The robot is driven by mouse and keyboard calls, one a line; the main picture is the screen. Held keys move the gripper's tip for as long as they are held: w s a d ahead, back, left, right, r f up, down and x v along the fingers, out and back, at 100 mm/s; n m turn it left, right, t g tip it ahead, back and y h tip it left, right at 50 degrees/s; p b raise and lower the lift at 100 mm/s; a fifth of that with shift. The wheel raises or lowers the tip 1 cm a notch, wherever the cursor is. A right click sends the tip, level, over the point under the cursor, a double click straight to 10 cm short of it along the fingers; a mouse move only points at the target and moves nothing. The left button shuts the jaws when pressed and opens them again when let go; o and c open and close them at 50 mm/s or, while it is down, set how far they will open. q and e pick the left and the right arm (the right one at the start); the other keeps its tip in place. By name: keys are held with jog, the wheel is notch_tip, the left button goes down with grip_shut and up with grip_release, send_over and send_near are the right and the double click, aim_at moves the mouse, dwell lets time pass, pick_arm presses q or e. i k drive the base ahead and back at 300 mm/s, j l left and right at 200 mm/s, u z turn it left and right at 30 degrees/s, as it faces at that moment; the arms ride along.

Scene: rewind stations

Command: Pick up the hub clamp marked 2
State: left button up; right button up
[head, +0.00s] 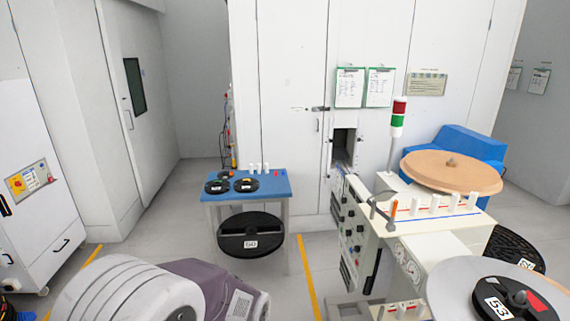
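Several small black round clamps sit on the blue-topped table in the middle distance. One black clamp (217,186) is at the front left, one (247,185) is to its right, and one (226,174) is behind them. They have small coloured parts and pale marks, but the numbers are too small to read, so I cannot tell which is marked 2. Neither of my grippers shows in the head view.
The blue-topped table (273,187) also bears small white cylinders (258,168). A black reel (251,234) is below its top. A pale machine (440,243) with reels stands at right; a grey reel (458,284) bears a black hub marked 53. Floor left of the table is clear.

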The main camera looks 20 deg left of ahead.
aim_at(224, 175)
jog(key=i+j+u, duration=0.65)
jog(key=i, duration=0.2)
jog(key=i+j+u, duration=0.15)
jog(key=i+u, duration=0.15)
jog(key=i, duration=0.15)
jog(key=i+u, duration=0.55)
jog(key=i, duration=0.3)
jog(key=i+l+u, duration=0.15)
jog(key=i, duration=0.35)
jog(key=i+l+u, duration=0.2)
jog(key=i, duration=0.3)
jog(key=i+l+u, duration=0.15)
jog(key=i+l, duration=0.15)
jog(key=i, duration=0.2)
jog(key=i+l+u, duration=0.2)
jog(key=i+l, duration=0.15)
jog(key=i, duration=0.15)
